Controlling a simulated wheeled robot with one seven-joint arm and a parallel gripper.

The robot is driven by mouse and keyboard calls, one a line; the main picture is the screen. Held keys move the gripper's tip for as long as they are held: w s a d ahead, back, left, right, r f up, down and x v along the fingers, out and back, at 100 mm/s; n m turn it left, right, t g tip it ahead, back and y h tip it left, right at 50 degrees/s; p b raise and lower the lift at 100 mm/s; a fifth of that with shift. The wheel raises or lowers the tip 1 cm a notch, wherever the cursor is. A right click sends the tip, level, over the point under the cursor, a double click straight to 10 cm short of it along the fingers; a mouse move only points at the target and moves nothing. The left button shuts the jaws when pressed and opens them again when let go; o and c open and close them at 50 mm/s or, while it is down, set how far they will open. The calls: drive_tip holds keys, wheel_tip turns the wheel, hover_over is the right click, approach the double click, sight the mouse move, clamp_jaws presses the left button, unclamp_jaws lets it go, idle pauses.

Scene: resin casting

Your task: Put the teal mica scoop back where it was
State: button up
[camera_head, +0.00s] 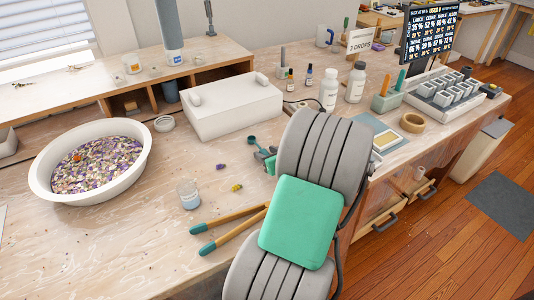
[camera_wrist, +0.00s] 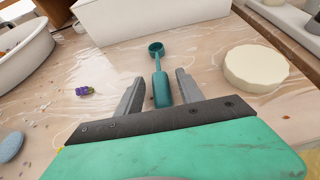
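The teal mica scoop (camera_wrist: 161,88) lies on the bench with its round bowl away from me and its handle toward my gripper (camera_wrist: 159,77). Its bowl also shows in the head view (camera_head: 253,141), left of my arm. In the wrist view my gripper's two grey fingers stand apart, one on each side of the handle, with a visible gap on both sides. I cannot tell the height of the fingertips over the handle. In the head view my arm hides much of the gripper (camera_head: 267,159).
A white box (camera_head: 232,108) stands behind the scoop. A white basin of dried petals (camera_head: 45,180) is at left. A cream round disc (camera_wrist: 255,68) is right of the scoop.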

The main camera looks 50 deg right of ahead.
drive_tip(key=shift+r, duration=0.2)
drive_tip(key=p+v, duration=0.2)
drive_tip(key=v, duration=1)
